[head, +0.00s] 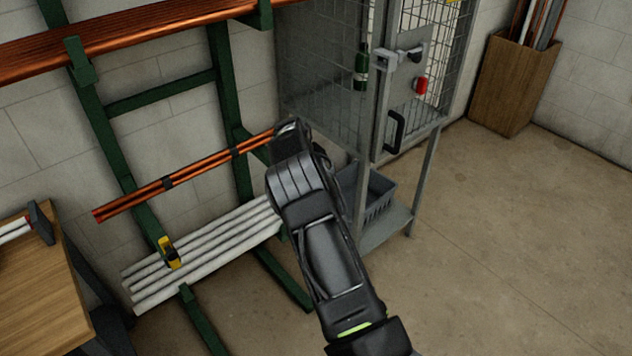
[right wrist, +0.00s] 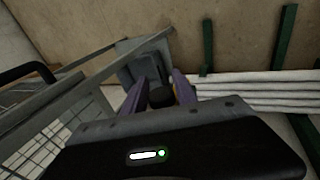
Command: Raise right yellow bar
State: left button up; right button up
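A yellow piece with a black part (head: 168,252) sits on the left end of the white pipes (head: 210,255) in the head view. No second yellow bar shows there; my right arm covers the pipes' right end. My right gripper is hidden behind its own arm in that view. In the right wrist view, the two purple-grey fingers of my right gripper (right wrist: 160,94) stand apart with a dark round piece (right wrist: 161,97) between them. A small patch of yellow (right wrist: 185,94) shows by the right finger. Whether the fingers touch the dark piece is unclear. My left gripper is not in view.
A grey mesh cage (head: 330,90) stands close beside my right arm, with a grey crate (head: 375,195) on its low shelf. A green rack (head: 92,115) carries copper pipes (head: 185,180). A wooden table (head: 40,285) is at left.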

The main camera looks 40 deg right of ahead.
jog(key=shift+o, duration=1.2)
jog(key=b+v, duration=0.1)
jog(key=v, duration=0.6)
jog(key=shift+a+r+b, duration=0.2)
jog(key=shift+r+b, duration=0.1)
jog(key=shift+r, duration=0.05)
jog(key=shift+s+f, duration=0.1)
